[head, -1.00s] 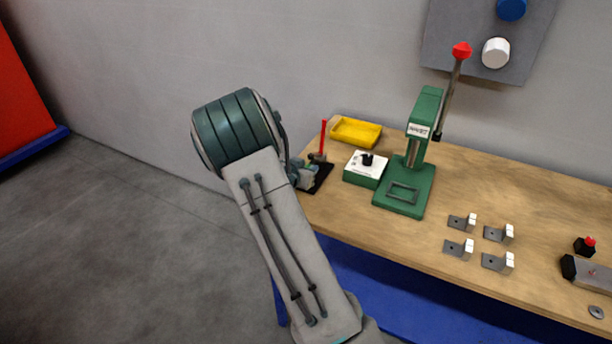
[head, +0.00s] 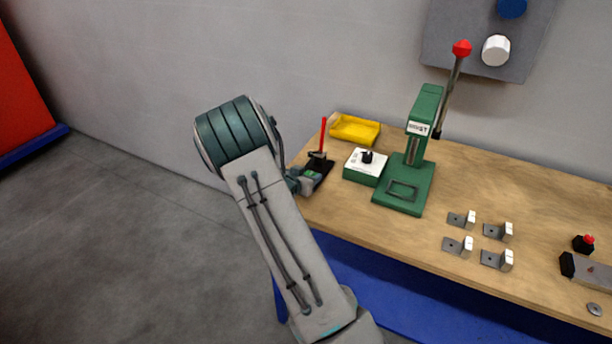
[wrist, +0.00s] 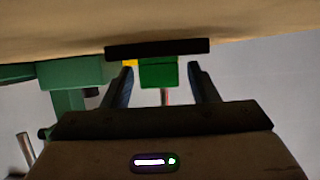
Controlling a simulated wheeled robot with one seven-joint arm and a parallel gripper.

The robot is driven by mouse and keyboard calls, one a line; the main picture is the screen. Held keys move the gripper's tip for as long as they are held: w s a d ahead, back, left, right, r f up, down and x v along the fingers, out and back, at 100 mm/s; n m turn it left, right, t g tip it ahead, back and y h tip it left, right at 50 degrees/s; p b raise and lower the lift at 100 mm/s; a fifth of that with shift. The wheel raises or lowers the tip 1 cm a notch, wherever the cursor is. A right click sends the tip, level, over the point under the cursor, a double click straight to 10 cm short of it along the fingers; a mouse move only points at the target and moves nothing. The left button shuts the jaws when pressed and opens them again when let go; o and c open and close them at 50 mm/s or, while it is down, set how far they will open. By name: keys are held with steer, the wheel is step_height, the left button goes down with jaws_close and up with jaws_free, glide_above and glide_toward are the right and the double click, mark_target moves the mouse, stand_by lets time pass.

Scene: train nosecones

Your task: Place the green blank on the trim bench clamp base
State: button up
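The trim bench clamp base (head: 323,176) is a black plate at the table's left end, with an upright red handle (head: 323,134). The green blank (head: 313,174) shows on this plate in the head view. In the wrist view, which is upside down, the green blank (wrist: 158,74) lies against the black base (wrist: 158,49). My gripper (wrist: 160,77) has its fingers apart, with a gap on each side of the blank. In the head view my gripper (head: 301,182) is at the plate's left edge, partly hidden by my arm.
A white-topped green box (head: 363,171), a yellow tray (head: 355,130) and a green press (head: 405,190) stand right of the clamp. Several metal brackets (head: 458,246) lie farther right on the wooden table (head: 540,215). Open floor lies left of the table.

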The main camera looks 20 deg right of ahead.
steer(key=shift+r, duration=0.1)
steer(key=shift+a+r, duration=0.15)
steer(key=v, duration=1.1)
steer(key=shift+s+r+b, duration=0.15)
steer(key=shift+b, duration=0.15)
steer(key=shift+a+r+y, duration=0.15)
steer(key=shift+a+y, duration=0.15)
steer(key=s+a+r+n+y, duration=0.6)
steer(key=s+a+r+y, duration=0.25)
steer(key=a+y, duration=0.3)
steer(key=s+d+r+n+g, duration=0.1)
steer(key=s+r+n+g, duration=0.1)
steer(key=s, duration=0.8)
steer(key=s+d+r+n+g+h, duration=0.1)
steer(key=s+r+n+g, duration=0.1)
steer(key=s, duration=0.7)
steer(key=shift+s+n+g, duration=0.3)
steer(key=shift+s+g, duration=0.05)
steer(key=shift+g, duration=0.25)
